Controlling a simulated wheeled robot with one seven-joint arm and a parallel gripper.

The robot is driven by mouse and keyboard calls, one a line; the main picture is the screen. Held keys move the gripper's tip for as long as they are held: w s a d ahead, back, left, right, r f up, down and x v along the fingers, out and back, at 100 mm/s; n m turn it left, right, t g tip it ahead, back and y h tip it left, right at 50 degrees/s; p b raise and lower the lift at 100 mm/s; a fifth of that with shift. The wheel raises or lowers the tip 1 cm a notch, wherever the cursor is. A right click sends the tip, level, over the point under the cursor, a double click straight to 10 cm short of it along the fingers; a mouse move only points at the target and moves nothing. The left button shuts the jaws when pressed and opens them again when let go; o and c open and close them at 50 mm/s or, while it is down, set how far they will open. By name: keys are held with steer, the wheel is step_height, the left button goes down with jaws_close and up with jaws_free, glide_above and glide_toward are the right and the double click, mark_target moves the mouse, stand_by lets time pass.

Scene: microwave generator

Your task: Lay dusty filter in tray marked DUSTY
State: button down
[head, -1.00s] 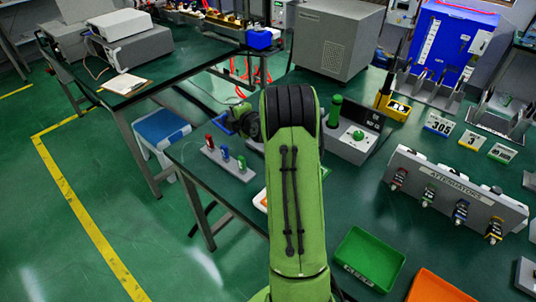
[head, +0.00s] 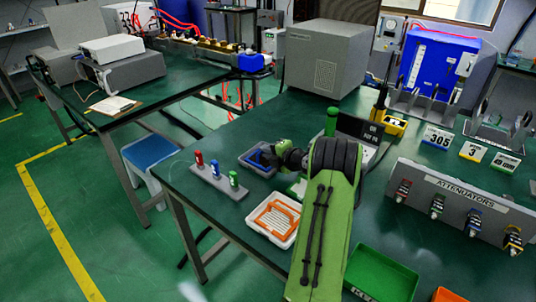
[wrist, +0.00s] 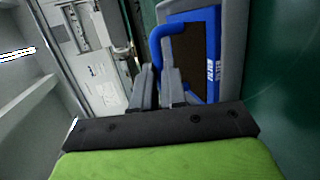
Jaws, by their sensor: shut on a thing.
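The dusty filter (wrist: 198,50) is a blue frame with a dark brown face and a looped blue handle. In the wrist view my gripper (wrist: 160,80) is shut on that handle. The filter lies in or just over a grey tray (wrist: 238,45); I cannot tell whether it touches the bottom. In the head view the blue filter (head: 256,158) shows within the grey tray (head: 243,163), partly behind my arm. A green tray (head: 380,272) sits at the front, with a white label cut off at the bottom edge. I cannot read DUSTY on any tray.
An orange-framed filter (head: 276,219) with a pale face lies in a white tray (head: 288,239). A stand with red, blue and green pieces (head: 216,180) is left of it. The attenuator panel (head: 460,205) is at the right. An orange tray (head: 447,296) is partly cut off.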

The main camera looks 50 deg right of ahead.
steer(key=c, duration=1.2)
jaws_free()
steer(key=shift+r, duration=0.1)
